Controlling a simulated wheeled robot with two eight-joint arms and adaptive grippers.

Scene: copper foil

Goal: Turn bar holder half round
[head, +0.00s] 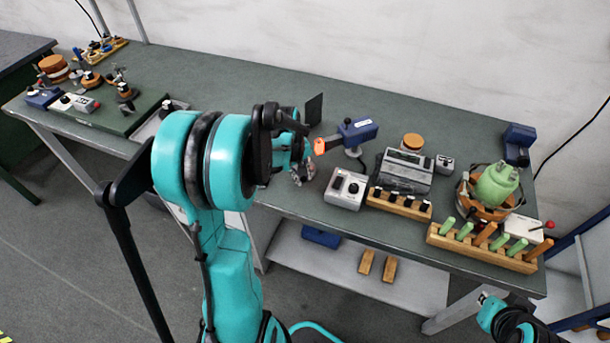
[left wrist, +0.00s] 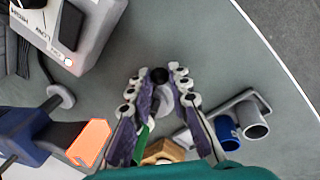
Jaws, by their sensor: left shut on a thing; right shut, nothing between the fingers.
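My left gripper (head: 300,172) is low over the bench, left of the blue tool with the orange tip. In the left wrist view its fingers (left wrist: 157,80) are closed in around a black-knobbed grey piece (left wrist: 160,76); the exact contact is hard to see. Beside the fingers on the right is a grey bracket (left wrist: 226,104) with a blue and a grey cylinder. A wooden piece and a green piece show between the fingers. I cannot tell which of these is the bar holder. My right gripper (head: 484,300) is at the lower right, shut and empty, off the bench's front edge.
The blue tool with the orange tip (head: 355,131) stands close to my left gripper. A grey box with a knob (head: 346,188) and a wooden rack with green and brown pegs (head: 482,248) stand along the front edge. The green bench (head: 230,85) is clear at the back.

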